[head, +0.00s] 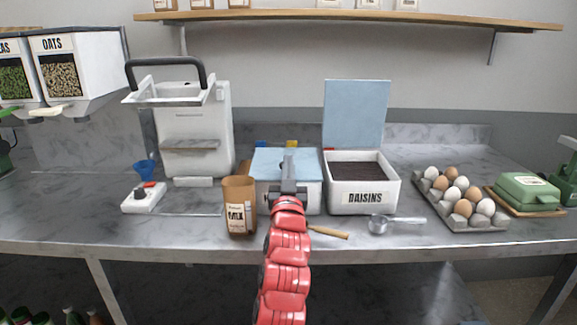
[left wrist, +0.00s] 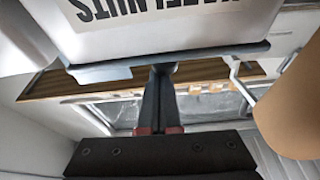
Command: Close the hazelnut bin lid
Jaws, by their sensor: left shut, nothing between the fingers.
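The hazelnut bin (head: 306,201) is a white box in the middle of the counter, partly hidden behind my left gripper and red arm. Its light blue lid (head: 266,159) lies flat over the top and looks down; I cannot tell if it is fully seated. My left gripper (head: 289,165) is shut and empty, at the lid's front part. In the left wrist view the bin (left wrist: 165,32) appears upside down with its HAZELNUTS label, and the gripper fingertips (left wrist: 163,70) are at the lid's edge (left wrist: 105,71), seemingly touching or very close. My right gripper is not in view.
The raisins bin (head: 345,197) stands just right with its lid (head: 356,113) upright. A brown mix bag (head: 239,207) stands close on the left. A metal scoop (head: 379,225), a wooden-handled tool (head: 329,232) and an egg tray (head: 459,199) are also on the counter.

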